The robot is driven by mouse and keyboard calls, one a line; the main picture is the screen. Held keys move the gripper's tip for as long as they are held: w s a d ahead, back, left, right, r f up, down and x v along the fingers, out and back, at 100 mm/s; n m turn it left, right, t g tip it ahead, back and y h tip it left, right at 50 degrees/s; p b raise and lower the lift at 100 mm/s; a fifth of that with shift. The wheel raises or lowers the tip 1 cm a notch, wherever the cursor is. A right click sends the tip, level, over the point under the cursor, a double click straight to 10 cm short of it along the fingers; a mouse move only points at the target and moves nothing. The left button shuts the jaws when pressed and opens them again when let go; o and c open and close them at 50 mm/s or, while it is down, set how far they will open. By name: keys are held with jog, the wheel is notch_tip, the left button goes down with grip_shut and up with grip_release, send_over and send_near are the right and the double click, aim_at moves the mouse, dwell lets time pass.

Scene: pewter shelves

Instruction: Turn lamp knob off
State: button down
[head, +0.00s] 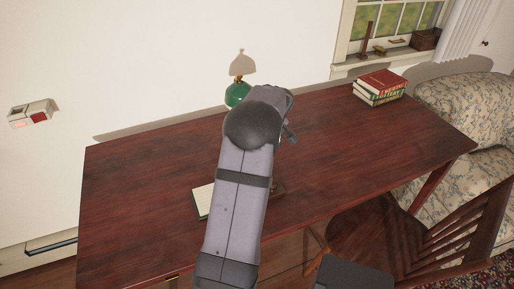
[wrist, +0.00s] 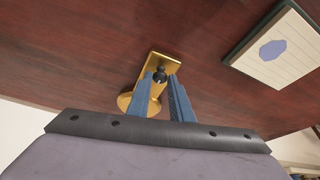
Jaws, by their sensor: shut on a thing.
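The lamp's green shade (head: 237,94) shows in the head view at the back edge of the desk, partly hidden behind my arm. In the wrist view, a brass lamp part (wrist: 164,60) with a small dark round knob (wrist: 160,72) lies ahead of my gripper (wrist: 162,80). Its two blue fingers are close on either side of the knob, shut on it. A rounded brass piece (wrist: 125,101) shows left of the fingers. In the head view, my arm hides the lamp's lower part, the knob and most of the gripper. I cannot tell whether the lamp is lit.
The dark red wooden desk (head: 130,190) is mostly clear. A notepad (head: 203,200) lies by my arm and also shows in the wrist view (wrist: 290,50). Stacked books (head: 380,87) lie at the back right. A wooden chair (head: 440,230) stands at the front right.

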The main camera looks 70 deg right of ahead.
jog(key=c, duration=1.6)
grip_release()
jog(key=shift+r, duration=0.1)
jog(key=shift+b+v, duration=0.3)
jog(key=shift+v, duration=3.3)
